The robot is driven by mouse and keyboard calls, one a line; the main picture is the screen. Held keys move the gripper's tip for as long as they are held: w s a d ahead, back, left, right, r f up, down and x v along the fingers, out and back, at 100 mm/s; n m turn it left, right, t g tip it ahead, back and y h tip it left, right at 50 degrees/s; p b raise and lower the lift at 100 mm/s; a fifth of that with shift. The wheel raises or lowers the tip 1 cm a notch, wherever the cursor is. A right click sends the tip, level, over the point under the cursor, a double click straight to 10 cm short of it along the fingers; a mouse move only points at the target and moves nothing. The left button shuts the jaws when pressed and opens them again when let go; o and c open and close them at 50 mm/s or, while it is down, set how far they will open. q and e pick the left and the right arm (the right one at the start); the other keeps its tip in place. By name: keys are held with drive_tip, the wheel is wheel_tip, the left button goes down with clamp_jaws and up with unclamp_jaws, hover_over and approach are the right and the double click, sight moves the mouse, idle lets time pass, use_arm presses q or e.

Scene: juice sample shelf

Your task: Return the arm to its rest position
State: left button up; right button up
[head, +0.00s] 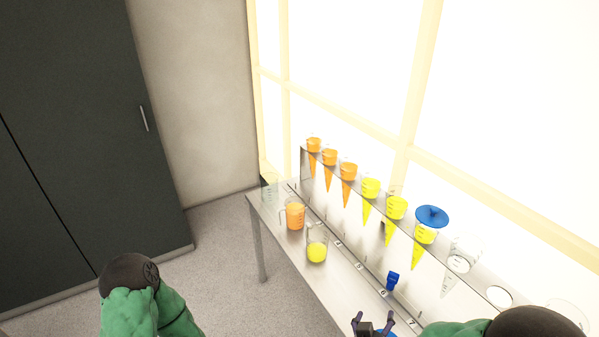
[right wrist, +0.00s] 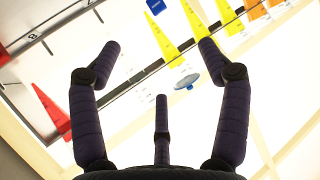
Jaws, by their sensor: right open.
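My right gripper (right wrist: 160,55) is open and empty in the right wrist view, its dark fingers spread apart. Its fingers also show at the bottom edge of the head view (head: 374,324), in front of the shelf's near side. My left gripper is out of view; only part of my left arm shows at lower left. A clear rack (head: 346,246) holds a row of cones, including an orange cone (head: 348,175) and a yellow cone (head: 396,208). A blue disc (head: 432,215) sits on one yellow cone; a blue disc also shows in the right wrist view (right wrist: 187,82).
A cup of orange juice (head: 295,215) and a cup of yellow juice (head: 317,248) stand on the table (head: 290,265). A small blue object (head: 392,281) is at the rack's front. A dark cabinet (head: 80,120) stands left; floor between is clear. Red cones (right wrist: 52,112) show in the wrist view.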

drive_tip(key=s+a+f+n+g+y, duration=0.1)
drive_tip(key=a+f+g+y, duration=0.15)
drive_tip(key=f, duration=0.45)
drive_tip(key=s+a+f+n+g+y, duration=0.1)
drive_tip(key=a+f+g+y, duration=0.15)
drive_tip(key=f, duration=0.45)
drive_tip(key=s+a+f+g+y+b, duration=0.2)
drive_tip(key=s+f+g, duration=0.1)
drive_tip(key=s+f, duration=0.3)
drive_tip(key=s+a+f+n+g+y+b, duration=0.1)
drive_tip(key=s+f, duration=0.4)
drive_tip(key=f, duration=0.5)
drive_tip(key=shift+s+a+f+n+g+y+b, duration=0.2)
drive_tip(key=shift+s+a+n+g+y+b, duration=0.15)
drive_tip(key=shift+a+g+y+b, duration=0.7)
drive_tip(key=shift+d+h, duration=0.15)
drive_tip(key=shift+h, duration=0.1)
